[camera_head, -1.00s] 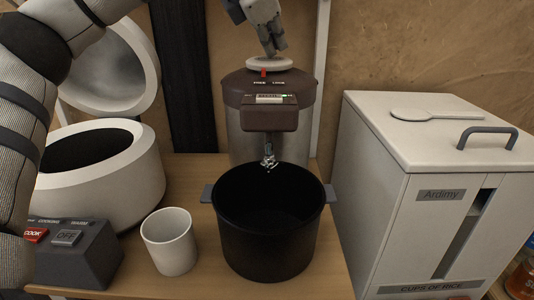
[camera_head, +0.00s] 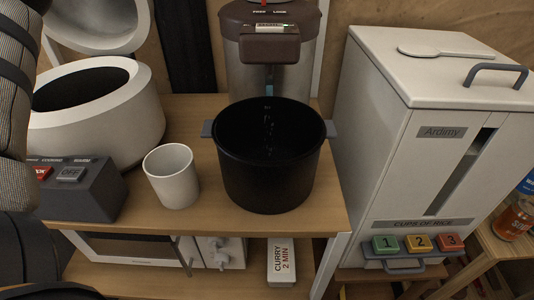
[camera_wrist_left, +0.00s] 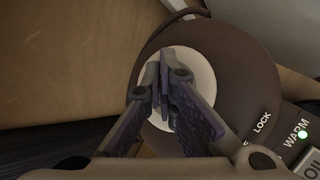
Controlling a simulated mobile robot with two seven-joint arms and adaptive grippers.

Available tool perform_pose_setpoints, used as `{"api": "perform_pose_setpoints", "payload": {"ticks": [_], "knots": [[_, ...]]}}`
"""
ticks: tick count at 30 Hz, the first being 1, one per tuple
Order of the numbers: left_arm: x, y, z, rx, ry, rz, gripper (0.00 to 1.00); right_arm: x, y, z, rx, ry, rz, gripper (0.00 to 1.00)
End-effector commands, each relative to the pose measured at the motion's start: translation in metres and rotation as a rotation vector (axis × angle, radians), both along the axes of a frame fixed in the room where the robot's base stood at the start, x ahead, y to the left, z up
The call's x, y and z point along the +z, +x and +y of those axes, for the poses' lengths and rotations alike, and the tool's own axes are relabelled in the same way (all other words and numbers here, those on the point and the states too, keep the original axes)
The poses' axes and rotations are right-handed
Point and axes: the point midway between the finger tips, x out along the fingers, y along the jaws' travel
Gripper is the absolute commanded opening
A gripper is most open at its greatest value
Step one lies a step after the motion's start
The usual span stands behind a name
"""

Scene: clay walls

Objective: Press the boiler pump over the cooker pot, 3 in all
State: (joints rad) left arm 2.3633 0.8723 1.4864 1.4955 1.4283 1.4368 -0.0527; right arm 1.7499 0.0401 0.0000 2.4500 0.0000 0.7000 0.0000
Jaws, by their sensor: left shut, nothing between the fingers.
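The brown and steel boiler (camera_head: 272,30) stands at the back of the table, its top cut off by the head view's upper edge. A thin stream of water shows below its spout, with droplets inside the black cooker pot (camera_head: 265,190) beneath. The left wrist view shows the boiler's round white pump button (camera_wrist_left: 203,77) on the brown lid (camera_wrist_left: 245,75). My left gripper (camera_wrist_left: 163,80) is shut and empty, its fingertips over the button; I cannot tell whether they touch it. It is outside the head view. My right gripper is in no view.
A white cup (camera_head: 171,178) stands left of the pot. The white cooker body (camera_head: 140,115) and the dark control box (camera_head: 85,190) are farther left. A white rice dispenser (camera_head: 385,130) with numbered buttons stands right. A curry box (camera_head: 281,262) lies on the lower shelf.

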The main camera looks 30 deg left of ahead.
Motion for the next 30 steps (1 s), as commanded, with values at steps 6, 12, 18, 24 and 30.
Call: {"api": "perform_pose_setpoints", "payload": {"ticks": [6, 12, 18, 24, 30], "knots": [[-0.004, 0.001, 0.0, 0.001, 0.001, 0.008, 0.0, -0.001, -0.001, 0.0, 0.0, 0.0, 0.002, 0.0], [-0.004, 0.0, 0.0, 0.001, 0.001, 0.008, 0.0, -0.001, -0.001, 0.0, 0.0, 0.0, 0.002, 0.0], [-0.013, 0.001, 0.001, 0.001, 0.001, 0.009, 0.0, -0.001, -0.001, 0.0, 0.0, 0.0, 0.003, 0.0], [-0.018, 0.001, 0.001, 0.002, 0.002, 0.017, 0.0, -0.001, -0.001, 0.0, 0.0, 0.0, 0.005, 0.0], [-0.018, 0.003, 0.002, 0.004, 0.0, 0.024, 0.0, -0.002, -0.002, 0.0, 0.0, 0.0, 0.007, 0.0]]}}
